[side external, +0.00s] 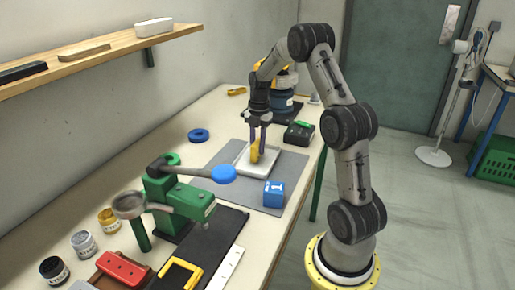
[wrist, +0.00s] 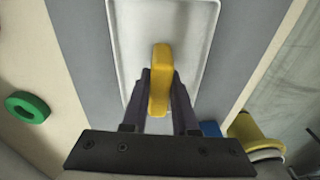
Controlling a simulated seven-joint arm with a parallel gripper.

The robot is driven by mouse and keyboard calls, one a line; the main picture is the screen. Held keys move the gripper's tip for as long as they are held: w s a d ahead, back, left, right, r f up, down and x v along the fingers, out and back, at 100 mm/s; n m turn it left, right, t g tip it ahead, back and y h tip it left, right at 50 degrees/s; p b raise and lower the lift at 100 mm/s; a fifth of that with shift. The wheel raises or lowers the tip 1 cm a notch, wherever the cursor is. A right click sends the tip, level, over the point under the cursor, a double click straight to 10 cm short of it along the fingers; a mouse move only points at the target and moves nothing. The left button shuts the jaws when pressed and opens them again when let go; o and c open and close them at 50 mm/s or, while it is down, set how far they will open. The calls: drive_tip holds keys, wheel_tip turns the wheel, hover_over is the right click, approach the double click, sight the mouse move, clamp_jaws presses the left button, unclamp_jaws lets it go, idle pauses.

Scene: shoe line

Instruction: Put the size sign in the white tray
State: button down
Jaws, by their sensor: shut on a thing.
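My gripper (side external: 258,148) points down over the white tray (side external: 286,163) and is shut on a yellow piece (side external: 255,151). In the wrist view the yellow piece (wrist: 160,80) stands out between my fingertips (wrist: 160,100), over the floor of the white tray (wrist: 122,40). I take this piece to be the size sign, but no writing on it can be read. I cannot tell whether it touches the tray. My fingers hide part of the piece.
The tray lies on a grey mat (side external: 222,160). A blue block with a white mark (side external: 273,194) stands in front of it. A blue ring (side external: 199,135) and a black-green box (side external: 299,133) lie nearby.

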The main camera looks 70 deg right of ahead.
drive_tip(key=shift+f, duration=0.45)
drive_tip(key=shift+f, duration=0.1)
drive_tip(key=c, duration=0.7)
unclamp_jaws()
